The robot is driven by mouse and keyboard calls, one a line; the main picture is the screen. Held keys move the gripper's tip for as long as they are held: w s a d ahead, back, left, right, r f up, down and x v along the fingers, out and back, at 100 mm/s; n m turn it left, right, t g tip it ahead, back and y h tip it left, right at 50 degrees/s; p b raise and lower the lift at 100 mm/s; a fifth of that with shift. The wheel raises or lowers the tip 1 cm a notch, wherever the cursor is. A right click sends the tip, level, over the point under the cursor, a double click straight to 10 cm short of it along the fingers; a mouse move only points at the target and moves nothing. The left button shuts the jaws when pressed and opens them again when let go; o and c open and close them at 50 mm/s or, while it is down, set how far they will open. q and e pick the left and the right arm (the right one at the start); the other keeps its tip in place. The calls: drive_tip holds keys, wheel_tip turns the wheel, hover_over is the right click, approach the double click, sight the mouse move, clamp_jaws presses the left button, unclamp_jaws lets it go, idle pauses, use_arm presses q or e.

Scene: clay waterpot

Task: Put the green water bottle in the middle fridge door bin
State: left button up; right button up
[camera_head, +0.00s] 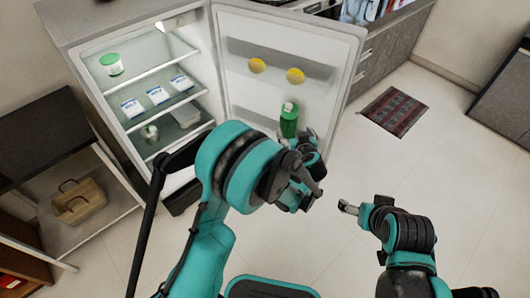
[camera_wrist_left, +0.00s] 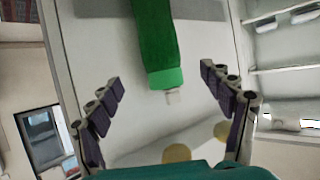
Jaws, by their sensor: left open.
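The green water bottle (camera_head: 289,118) is at the open fridge door (camera_head: 240,22), below the upper bin (camera_head: 275,62). My left arm and gripper cover its base in the head view, so I cannot tell whether it rests in the middle bin. My left gripper (camera_head: 308,150) is open beside the bottle. In the left wrist view the bottle (camera_wrist_left: 157,40) lies between the spread fingers of my left gripper (camera_wrist_left: 160,85), its capped end toward the wrist, with gaps on both sides. My right gripper (camera_head: 347,208) is low at the right, over the floor; its finger opening is unclear.
Two yellow round things (camera_head: 257,66) are at the upper door bin. The fridge shelves (camera_head: 160,104) hold a green-lidded tub (camera_head: 112,64) and several small packages. A dark shelf unit (camera_head: 45,140) with a basket (camera_head: 78,201) stands left. A red mat (camera_head: 394,111) lies on the open floor at right.

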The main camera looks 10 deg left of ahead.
use_arm(q)
drive_tip(key=s+a+r+m+g+h, duration=0.1)
drive_tip(key=s+a+r+g, duration=0.1)
drive_tip(key=s+a+r, duration=0.4)
drive_tip(key=s+a+r+g, duration=0.2)
drive_tip(key=s+a+r, duration=0.1)
drive_tip(key=s+a, duration=0.4)
drive_tip(key=s+a+m+g+h, duration=0.1)
drive_tip(key=s+a+m+h, duration=0.1)
drive_tip(key=s, duration=1.4)
drive_tip(key=shift+s+h, duration=0.35)
drive_tip(key=shift+h, duration=0.05)
